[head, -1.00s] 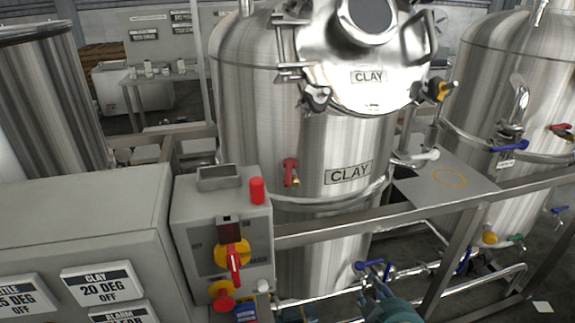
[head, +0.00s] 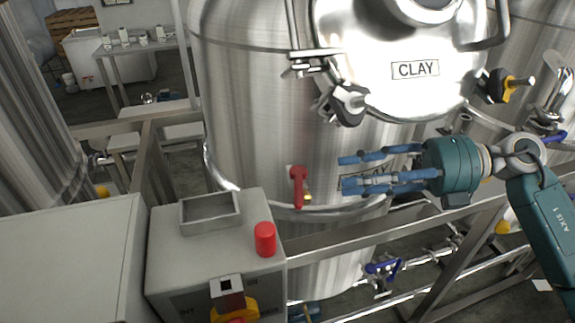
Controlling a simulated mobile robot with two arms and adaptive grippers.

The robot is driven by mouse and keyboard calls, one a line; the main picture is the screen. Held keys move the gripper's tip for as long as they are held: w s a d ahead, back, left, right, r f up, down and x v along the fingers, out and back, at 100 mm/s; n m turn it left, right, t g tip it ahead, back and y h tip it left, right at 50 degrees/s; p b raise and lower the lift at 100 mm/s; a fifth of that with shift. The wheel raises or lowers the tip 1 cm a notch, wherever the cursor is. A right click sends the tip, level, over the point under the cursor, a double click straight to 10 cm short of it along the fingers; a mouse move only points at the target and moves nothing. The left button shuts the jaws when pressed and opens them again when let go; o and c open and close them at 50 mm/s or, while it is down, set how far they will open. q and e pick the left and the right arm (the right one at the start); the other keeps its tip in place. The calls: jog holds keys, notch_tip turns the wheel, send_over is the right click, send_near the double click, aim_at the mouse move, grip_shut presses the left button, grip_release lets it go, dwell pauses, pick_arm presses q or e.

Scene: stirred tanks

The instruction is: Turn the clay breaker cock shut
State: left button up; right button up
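The tank marked CLAY (head: 245,110) is a tall steel vessel in the middle of the head view. A small cock with a red lever (head: 298,187) and a brass spout sits on its front wall. The lever hangs roughly straight down. No label for the cock is readable. My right gripper (head: 343,173) comes in from the right with its fingers pointing left. Its fingers are spread and empty, and they appear a short way right of the red lever, apart from it. My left gripper (head: 305,312) shows only as blue finger parts at the bottom edge.
A grey control box (head: 215,255) with a red button (head: 265,239) stands at lower left. A steel rail (head: 340,238) crosses in front of the tank. A black-and-yellow fitting (head: 505,86) sits beside the lid. A blue-handled valve (head: 383,267) is low down.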

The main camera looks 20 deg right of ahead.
aim_at(302, 190)
jog(key=p+x, duration=0.1)
jog(key=x, duration=0.1)
jog(key=s+p+x, duration=0.1)
jog(key=x, duration=0.2)
jog(key=p+x, duration=0.2)
jog(key=x, duration=0.1)
jog(key=shift+s+a+r, duration=0.2)
jog(key=shift+a+r, duration=0.05)
jog(key=shift+a, duration=0.25)
jog(key=shift+x, duration=0.85)
jog(key=shift+f, duration=0.2)
grip_shut()
pick_arm(q)
jog(key=s+r, duration=0.4)
jog(key=shift+s+a+r+g, duration=0.15)
jog(key=shift+s+a+g, duration=0.1)
jog(key=shift+g, duration=0.05)
jog(key=shift+w, duration=0.1)
